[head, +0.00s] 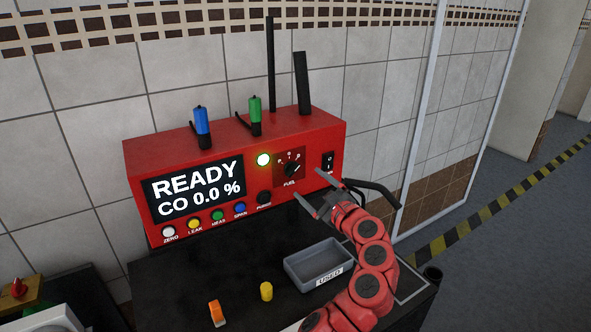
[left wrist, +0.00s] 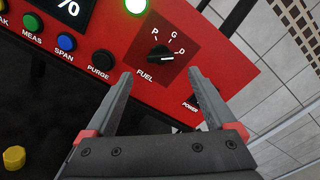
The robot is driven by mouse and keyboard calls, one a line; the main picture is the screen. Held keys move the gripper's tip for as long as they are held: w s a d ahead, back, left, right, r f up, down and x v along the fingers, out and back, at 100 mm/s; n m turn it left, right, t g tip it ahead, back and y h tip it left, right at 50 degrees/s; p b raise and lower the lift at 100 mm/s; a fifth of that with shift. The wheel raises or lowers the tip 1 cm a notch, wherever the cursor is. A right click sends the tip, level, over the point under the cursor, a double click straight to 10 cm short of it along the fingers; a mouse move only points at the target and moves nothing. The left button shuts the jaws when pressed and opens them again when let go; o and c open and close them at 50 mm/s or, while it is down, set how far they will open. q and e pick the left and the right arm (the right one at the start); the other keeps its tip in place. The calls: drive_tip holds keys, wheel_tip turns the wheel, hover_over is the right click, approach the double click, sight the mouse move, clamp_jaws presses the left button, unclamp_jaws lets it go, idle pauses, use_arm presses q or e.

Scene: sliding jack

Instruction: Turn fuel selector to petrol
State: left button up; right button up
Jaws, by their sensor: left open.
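The fuel selector is a black rotary knob (head: 291,169) on the red analyser's front panel, above the word FUEL. In the left wrist view the knob (left wrist: 160,54) has P, G and D marked around it, and its white mark points toward D. My left gripper (head: 308,184) is open and empty in front of the panel, a little below and right of the knob. In the left wrist view its two fingertips (left wrist: 159,74) lie on either side below the knob, apart from it. My right gripper is not in view.
A grey USED tray (head: 300,275), a yellow cylinder (head: 266,291) and an orange piece (head: 216,313) are on the black top.

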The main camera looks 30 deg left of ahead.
sight(294, 172)
use_arm(q)
drive_tip(key=p+x, duration=0.1)
drive_tip(key=x, duration=0.7)
drive_tip(key=shift+w, duration=0.1)
drive_tip(key=c, duration=1.4)
